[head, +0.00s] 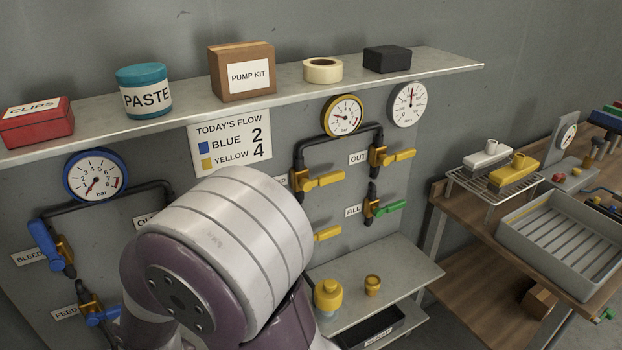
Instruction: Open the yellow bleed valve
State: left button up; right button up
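A valve with a yellow lever (325,179) sits on the left leg of the black pipe under the yellow-rimmed gauge (343,116). Its lever points right, across the pipe. Its label is mostly hidden behind my arm, so I cannot read it. A second yellow lever (400,156) is on the right leg, beside the label OUT. A third yellow lever (327,234) shows lower down, its valve body hidden by my arm. The gauge needle points left, to a low-to-middle reading. Neither gripper is in view; a big link of my arm fills the middle.
A blue-rimmed gauge (95,175) and blue-levered valves are at left. A green lever (390,208) is beside FILL. A shelf (300,90) runs above. Below, a small ledge (385,275) holds yellow parts. A bench with a grey tray (560,245) is at right.

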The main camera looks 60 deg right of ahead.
aim_at(306, 184)
jog(key=z, duration=2.25)
